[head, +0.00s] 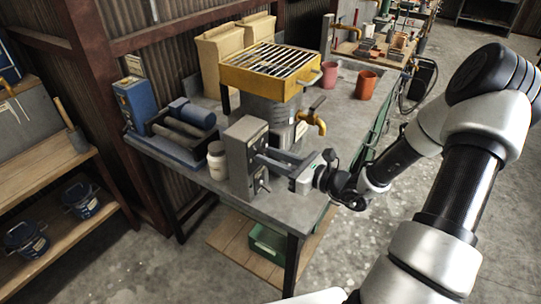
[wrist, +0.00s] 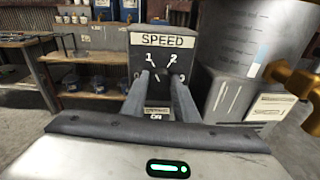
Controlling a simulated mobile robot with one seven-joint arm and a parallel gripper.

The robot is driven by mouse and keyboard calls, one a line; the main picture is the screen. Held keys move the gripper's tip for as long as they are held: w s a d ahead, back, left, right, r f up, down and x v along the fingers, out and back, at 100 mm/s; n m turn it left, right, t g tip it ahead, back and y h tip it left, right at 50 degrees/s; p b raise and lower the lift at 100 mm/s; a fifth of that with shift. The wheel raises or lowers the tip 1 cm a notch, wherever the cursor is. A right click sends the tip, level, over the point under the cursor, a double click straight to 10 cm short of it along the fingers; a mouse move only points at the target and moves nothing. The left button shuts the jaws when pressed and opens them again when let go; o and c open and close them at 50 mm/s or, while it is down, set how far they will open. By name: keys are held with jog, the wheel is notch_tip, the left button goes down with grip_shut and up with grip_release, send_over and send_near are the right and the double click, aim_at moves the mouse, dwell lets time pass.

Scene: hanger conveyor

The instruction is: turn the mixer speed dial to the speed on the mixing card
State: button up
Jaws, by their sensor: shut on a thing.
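The grey mixer control box (head: 238,160) stands near the front edge of the workbench. In the wrist view the box (wrist: 142,44) carries a SPEED label (wrist: 163,40) and a dial scale with 1 at upper left and 2 at upper right. A mark at lower left looks like 0, and the lower right one is partly covered. My gripper (head: 262,160) reaches the box's face. In the wrist view its fingers (wrist: 161,76) are shut on the speed dial, which they mostly hide; its pointer direction cannot be told. White cards (wrist: 268,107) show at right, their writing unreadable; I cannot tell which is the mixing card.
A grey drum (head: 268,112) with a yellow grate (head: 262,70) and brass tap (head: 312,117) stands close behind the box. A white jar (head: 216,160) is to its left. Pink (head: 329,74) and orange (head: 366,84) cups stand farther back on the bench.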

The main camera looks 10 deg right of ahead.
jog(key=o, duration=1.1)
jog(key=shift+c, duration=0.2)
jog(key=v, duration=1.7)
jog(key=shift+s+d, duration=0.15)
